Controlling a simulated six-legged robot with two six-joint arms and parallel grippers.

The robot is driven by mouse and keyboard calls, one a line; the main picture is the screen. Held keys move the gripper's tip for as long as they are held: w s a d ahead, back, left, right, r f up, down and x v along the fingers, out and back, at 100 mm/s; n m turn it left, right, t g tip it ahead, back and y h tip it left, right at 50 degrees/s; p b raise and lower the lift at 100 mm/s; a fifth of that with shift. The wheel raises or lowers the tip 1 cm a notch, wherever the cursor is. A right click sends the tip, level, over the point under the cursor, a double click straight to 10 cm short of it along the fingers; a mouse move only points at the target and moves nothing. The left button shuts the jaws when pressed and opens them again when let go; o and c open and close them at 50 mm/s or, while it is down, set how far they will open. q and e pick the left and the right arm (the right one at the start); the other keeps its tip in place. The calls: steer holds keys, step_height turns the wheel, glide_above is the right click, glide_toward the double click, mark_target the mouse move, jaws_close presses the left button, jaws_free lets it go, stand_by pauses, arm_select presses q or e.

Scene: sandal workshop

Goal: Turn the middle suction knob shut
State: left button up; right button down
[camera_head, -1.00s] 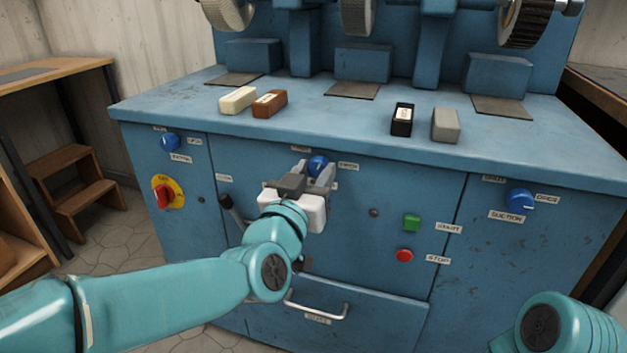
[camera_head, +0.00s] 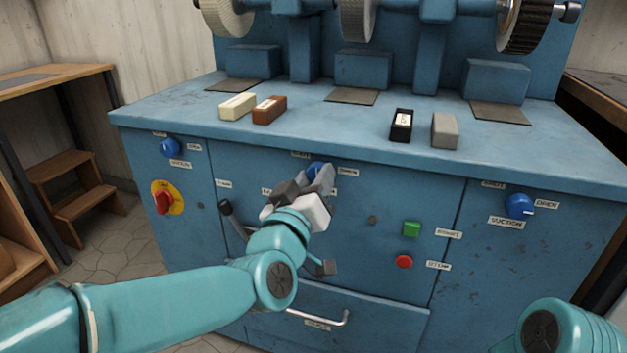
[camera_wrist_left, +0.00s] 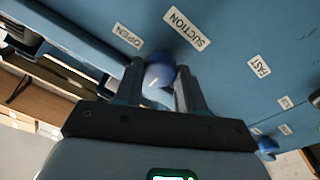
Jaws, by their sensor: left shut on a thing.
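The middle suction knob (camera_head: 315,168) is blue and sits on the front panel of the blue machine, just below its top edge. My left gripper (camera_head: 309,181) is at this knob, shut on it, with its jaws tilted. In the left wrist view the knob (camera_wrist_left: 158,76) stands between the two fingers and shows a short white mark. The labels SUCTION (camera_wrist_left: 187,27) and OPEN (camera_wrist_left: 127,35) are beside it. In the head view the gripper covers the lower part of the knob. My right gripper is out of view.
Two more blue knobs sit on the panel, at left (camera_head: 170,147) and right (camera_head: 519,206). A red switch (camera_head: 163,201), a lever (camera_head: 226,208), a green button (camera_head: 412,229) and a red button (camera_head: 404,262) are also there. Several blocks lie on the machine top (camera_head: 340,118).

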arm_select(q)
steer(key=o, duration=1.1)
steer(key=shift+c, duration=0.2)
steer(key=p+v, duration=0.3)
steer(key=v, duration=1.3)
steer(key=shift+s, duration=0.15)
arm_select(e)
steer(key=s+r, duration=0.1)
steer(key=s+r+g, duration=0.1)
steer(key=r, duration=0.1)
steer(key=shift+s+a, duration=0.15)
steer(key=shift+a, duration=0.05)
